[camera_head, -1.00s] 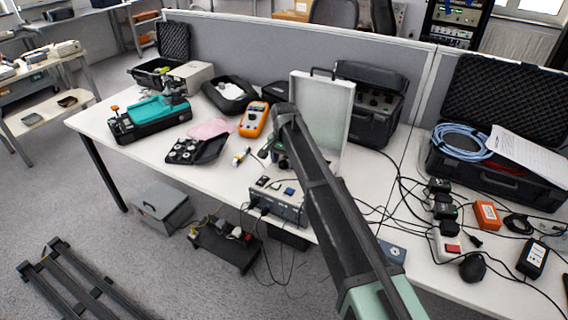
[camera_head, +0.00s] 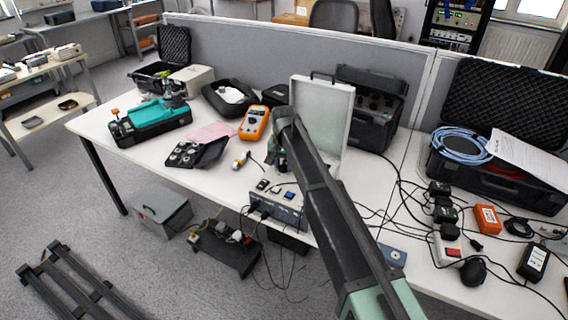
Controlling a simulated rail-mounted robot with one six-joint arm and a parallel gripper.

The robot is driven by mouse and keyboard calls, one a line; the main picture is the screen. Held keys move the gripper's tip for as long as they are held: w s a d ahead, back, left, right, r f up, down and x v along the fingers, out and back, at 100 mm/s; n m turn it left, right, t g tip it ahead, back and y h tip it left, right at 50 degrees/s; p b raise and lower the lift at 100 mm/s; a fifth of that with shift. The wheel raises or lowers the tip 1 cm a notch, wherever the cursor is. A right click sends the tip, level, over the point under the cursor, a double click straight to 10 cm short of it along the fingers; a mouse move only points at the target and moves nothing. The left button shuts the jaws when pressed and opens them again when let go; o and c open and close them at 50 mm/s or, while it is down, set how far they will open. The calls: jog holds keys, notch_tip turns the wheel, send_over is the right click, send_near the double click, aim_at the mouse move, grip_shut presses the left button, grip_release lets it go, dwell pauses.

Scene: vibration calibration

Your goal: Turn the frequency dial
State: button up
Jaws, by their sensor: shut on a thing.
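The vibration calibrator (camera_head: 278,203) is a grey box with an open silver lid (camera_head: 322,112), near the table's front edge. Its front panel shows dark switches and a blue part. My arm reaches over it from the lower right. My gripper (camera_head: 282,162) points down at the calibrator and is mostly hidden behind my own wrist; only a small dark green part shows. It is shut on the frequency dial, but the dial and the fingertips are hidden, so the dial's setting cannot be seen.
An orange multimeter (camera_head: 254,123), a black tray with round parts (camera_head: 197,151) and a teal device (camera_head: 150,117) lie to the left. A black case (camera_head: 372,105) stands behind the lid. Cables, adapters and an orange box (camera_head: 487,218) crowd the right side.

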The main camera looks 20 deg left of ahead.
aim_at(283, 163)
jog(key=n, duration=0.4)
jog(key=shift+a, duration=0.1)
jog(key=n, duration=0.4)
jog(key=shift+s+n, duration=0.1)
jog(key=shift+n, duration=0.2)
dwell(0.3)
jog(key=o, duration=0.9)
jog(key=shift+a, duration=0.1)
notch_tip(283, 163, up, 11)
jog(key=p, duration=1.1)
